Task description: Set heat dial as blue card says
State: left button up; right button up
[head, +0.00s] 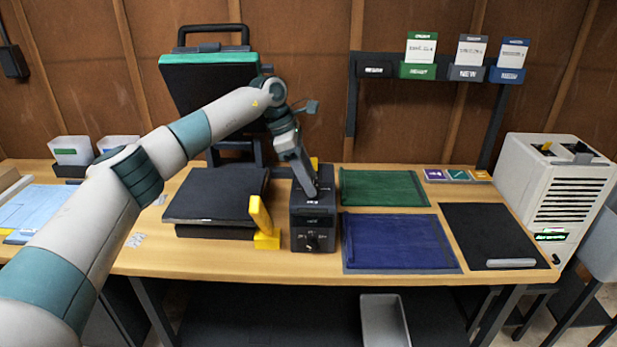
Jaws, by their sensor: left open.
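The blue card holder (508,75) with a white card (514,52) stands at the right end of the wall rack; its writing is too small to read. A dark control box (302,220) stands on the table beside the heat press. Its round dial (312,241) is low on the front face; its setting cannot be read. My left arm reaches in from the left, and my left gripper (312,190) points down over the top of the box, above and behind the dial. It is open, with nothing visible in it. My right gripper is not in view.
The open heat press (215,195) with a yellow handle (262,225) is left of the box. Green cloth (382,188) and blue cloth (400,241) lie close on the right. A black mat (490,235) and a white machine (555,190) are farther right.

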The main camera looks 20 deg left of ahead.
pick_arm(q)
jog(key=shift+a+r, duration=0.25)
jog(key=shift+r, duration=0.3)
jog(key=b+v, duration=0.2)
jog(key=v, duration=1.4)
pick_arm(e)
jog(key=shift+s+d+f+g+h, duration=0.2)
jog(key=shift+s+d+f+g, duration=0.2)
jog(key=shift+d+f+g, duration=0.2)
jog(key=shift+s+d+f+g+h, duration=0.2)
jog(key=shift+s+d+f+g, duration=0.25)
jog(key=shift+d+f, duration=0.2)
pick_arm(q)
jog(key=shift+s+a, duration=0.1)
jog(key=shift+s, duration=0.05)
jog(key=shift+s, duration=0.1)
